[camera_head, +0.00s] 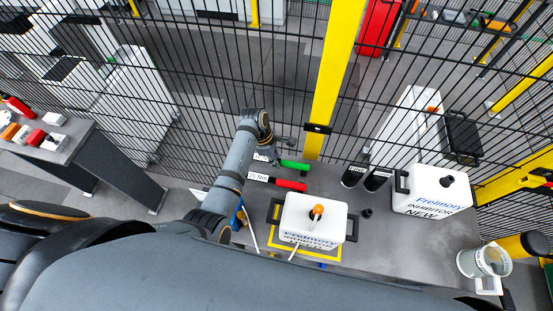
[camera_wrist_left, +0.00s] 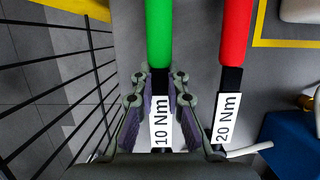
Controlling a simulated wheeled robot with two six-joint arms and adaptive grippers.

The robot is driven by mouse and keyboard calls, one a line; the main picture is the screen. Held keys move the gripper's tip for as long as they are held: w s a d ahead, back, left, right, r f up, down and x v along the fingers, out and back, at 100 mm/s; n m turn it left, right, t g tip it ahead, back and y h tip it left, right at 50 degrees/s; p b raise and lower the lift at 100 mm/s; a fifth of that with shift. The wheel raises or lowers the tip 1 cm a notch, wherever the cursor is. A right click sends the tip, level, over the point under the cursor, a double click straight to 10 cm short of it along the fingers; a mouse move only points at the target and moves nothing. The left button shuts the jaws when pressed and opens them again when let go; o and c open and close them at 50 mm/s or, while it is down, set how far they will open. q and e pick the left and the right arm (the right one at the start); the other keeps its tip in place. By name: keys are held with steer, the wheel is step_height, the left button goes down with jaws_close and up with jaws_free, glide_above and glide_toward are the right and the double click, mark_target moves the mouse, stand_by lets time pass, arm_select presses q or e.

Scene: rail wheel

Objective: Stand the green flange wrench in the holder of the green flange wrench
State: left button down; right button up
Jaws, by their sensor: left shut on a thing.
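The green flange wrench (camera_head: 294,165) has a green handle and a white label, and lies about level over the back of the grey table. In the left wrist view its green handle (camera_wrist_left: 159,35) points up the picture, with a "10 Nm" label below. My left gripper (camera_head: 272,151) has its fingers (camera_wrist_left: 160,78) on both sides of the dark shaft, shut on it just below the handle. I cannot tell whether the wrench touches the table. Two upright black cylinders (camera_head: 354,175) with white labels stand to the right and look like wrench holders; their labels are unreadable. My right gripper is not in view.
A red wrench (camera_head: 290,185), marked "20 Nm", lies close beside the green one. A white canister (camera_head: 313,218) stands in a yellow-outlined area in front, another canister (camera_head: 432,190) to the right. A black wire fence (camera_head: 220,100) with a yellow post (camera_head: 330,80) runs behind the table.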

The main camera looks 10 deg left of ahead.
arm_select(q)
steer(key=c, duration=1.3)
jaws_free()
steer(key=shift+c, duration=0.2)
steer(key=shift+o, duration=0.2)
steer(key=shift+r, duration=0.1)
steer(key=v, duration=1.2)
